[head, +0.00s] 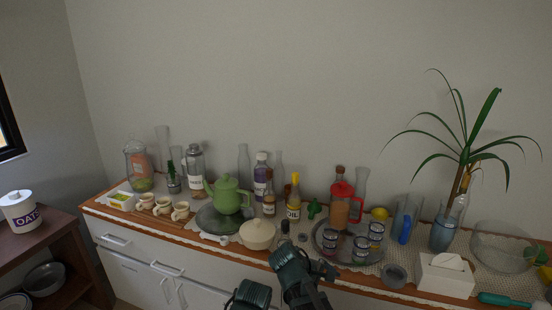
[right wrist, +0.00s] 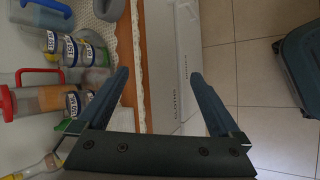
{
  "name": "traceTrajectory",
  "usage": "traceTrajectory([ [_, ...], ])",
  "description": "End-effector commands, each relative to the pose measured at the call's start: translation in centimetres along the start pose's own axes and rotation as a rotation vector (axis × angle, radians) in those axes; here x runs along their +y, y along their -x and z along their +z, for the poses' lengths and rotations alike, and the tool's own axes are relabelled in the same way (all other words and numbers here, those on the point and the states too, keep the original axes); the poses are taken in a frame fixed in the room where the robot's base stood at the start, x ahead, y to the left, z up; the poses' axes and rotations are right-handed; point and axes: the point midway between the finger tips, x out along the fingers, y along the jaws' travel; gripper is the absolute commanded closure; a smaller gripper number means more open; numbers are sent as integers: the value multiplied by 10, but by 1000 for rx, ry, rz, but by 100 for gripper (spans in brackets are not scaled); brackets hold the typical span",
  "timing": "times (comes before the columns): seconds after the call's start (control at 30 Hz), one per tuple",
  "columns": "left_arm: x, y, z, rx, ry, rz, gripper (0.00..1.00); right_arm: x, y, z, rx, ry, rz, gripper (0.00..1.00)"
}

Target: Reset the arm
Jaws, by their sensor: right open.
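My right arm (head: 291,270) rises from the bottom of the head view, in front of the sideboard. My right gripper (head: 326,272) is near the sideboard's front edge, below the round tray. In the right wrist view the right gripper (right wrist: 157,90) has its two blue-grey fingers wide apart with nothing between them. The pale cabinet front and the counter edge show behind the fingers. My left gripper is not in either view.

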Motion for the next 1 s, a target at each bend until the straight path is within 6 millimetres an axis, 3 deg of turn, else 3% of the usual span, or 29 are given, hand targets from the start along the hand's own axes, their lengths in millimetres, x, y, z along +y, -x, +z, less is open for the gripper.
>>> traceTrajectory([
  [0.1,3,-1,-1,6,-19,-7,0,4,-2,-13,-8,-34,-24,0],
  [0.2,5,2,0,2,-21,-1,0,-8,2,11,-10,-38,-16,0],
  [0.9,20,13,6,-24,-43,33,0,-52,12,103,-25,-86,15,0],
  [0.97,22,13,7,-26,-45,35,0,-56,13,110,-26,-90,17,0],
  [1.0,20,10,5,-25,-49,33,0,-60,11,103,-21,-84,-5,0],
])
